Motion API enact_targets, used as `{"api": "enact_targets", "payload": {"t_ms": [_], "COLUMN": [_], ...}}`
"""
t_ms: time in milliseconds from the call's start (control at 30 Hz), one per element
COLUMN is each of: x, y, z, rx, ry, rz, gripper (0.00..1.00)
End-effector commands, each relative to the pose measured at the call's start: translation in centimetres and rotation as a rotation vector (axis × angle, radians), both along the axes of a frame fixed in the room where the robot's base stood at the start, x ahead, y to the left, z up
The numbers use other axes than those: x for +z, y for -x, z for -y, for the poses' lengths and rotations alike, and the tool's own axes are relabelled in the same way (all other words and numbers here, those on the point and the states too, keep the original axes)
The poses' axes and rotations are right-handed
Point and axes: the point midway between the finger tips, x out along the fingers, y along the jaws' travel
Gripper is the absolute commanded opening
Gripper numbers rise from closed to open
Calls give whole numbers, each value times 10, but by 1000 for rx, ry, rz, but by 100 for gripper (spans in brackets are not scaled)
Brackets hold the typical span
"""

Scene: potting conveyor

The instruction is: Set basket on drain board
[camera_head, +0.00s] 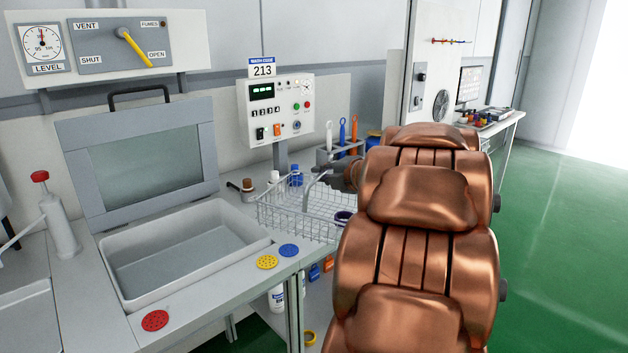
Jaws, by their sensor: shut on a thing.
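A wire basket (290,222) is at the bench's right end, right of the sink basin. A dark blue round item (344,216) shows at its right side. My gripper (318,180) is at the basket's upper rear, shut on it, partly hidden by my copper arm. The arm also covers the basket's right end. I cannot tell whether the basket touches the surface below, and I cannot make out a separate drain board.
The sink basin (128,272) has a raised glazed lid (140,148). Red, yellow and blue discs lie along the bench front. Small bottles (273,178) and a tool rack (338,152) stand behind the basket. Green floor is clear at right.

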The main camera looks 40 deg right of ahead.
Motion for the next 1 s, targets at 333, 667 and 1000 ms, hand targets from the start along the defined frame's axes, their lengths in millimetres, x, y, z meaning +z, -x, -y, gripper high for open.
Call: {"api": "enact_targets", "payload": {"t_ms": [333, 667, 1000], "x": [-3, -7, -9], "y": [-43, -81, -97], "z": [29, 56, 68], "rx": [4, 3, 3], "ry": [1, 1, 2], "rz": [2, 3, 4], "gripper": [0, 0, 0]}}
